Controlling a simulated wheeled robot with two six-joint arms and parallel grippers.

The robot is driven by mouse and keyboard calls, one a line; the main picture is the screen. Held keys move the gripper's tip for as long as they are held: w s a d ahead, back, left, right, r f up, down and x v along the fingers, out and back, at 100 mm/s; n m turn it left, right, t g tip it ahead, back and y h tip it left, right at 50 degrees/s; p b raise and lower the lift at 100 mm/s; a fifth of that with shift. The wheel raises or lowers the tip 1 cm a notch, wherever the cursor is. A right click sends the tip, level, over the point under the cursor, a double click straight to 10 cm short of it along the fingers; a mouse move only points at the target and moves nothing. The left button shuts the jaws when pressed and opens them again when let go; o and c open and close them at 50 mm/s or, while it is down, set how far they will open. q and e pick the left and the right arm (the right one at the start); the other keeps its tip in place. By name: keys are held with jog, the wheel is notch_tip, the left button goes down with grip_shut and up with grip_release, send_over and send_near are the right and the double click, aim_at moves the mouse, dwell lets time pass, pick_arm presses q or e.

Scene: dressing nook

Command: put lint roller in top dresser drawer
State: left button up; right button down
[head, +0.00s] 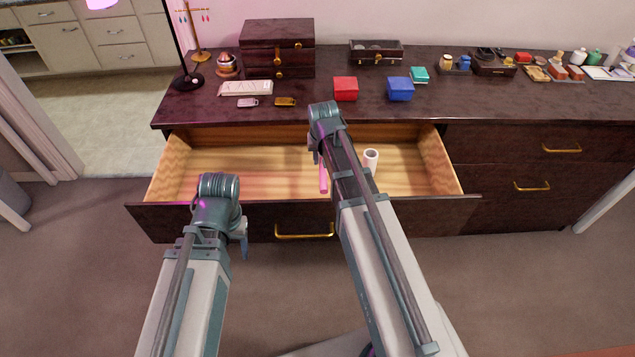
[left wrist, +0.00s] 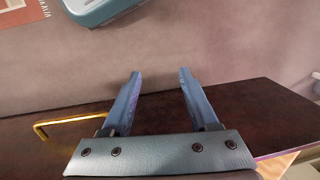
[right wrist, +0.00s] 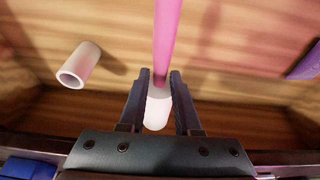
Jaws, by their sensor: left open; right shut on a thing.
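The lint roller has a pink handle (head: 323,180) and a white roll (right wrist: 158,110). My right gripper (right wrist: 156,82) is shut on it near where handle and roll meet. It holds the roller over the open top dresser drawer (head: 200,172), inside its outline; I cannot tell whether the roller touches the bottom. In the head view my right arm partly hides the roller and gripper. My left gripper (left wrist: 158,85) is open and empty by the drawer's dark front, near its gold handle (left wrist: 70,122); it also shows in the head view (head: 243,240).
A loose white cylinder (head: 371,157) is in the drawer, right of my right arm; it also shows in the right wrist view (right wrist: 80,65). A purple thing (right wrist: 304,63) shows at that view's edge. Red (head: 345,89) and blue (head: 400,88) boxes stand on the dresser top.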

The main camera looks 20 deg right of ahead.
pick_arm(q)
jog(key=shift+o, duration=1.2)
pick_arm(e)
jog(key=shift+d, duration=0.2)
pick_arm(q)
jog(key=shift+o, duration=1.1)
jog(key=shift+d+f, duration=0.1)
jog(key=shift+f, duration=0.05)
pick_arm(e)
jog(key=shift+f, duration=0.2)
pick_arm(q)
jog(key=shift+o, duration=0.4)
jog(key=shift+f+b, duration=0.4)
jog(key=shift+b, duration=0.15)
pick_arm(e)
jog(key=shift+s+f, duration=0.1)
jog(key=shift+f, duration=0.25)
pick_arm(q)
notch_tip(320, 180, down, 9)
jog(key=b, duration=0.9)
pick_arm(e)
notch_tip(320, 180, down, 9)
jog(key=shift+f, duration=0.1)
pick_arm(q)
jog(key=shift+f+b, duration=0.6)
pick_arm(e)
jog(key=shift+f, duration=0.5)
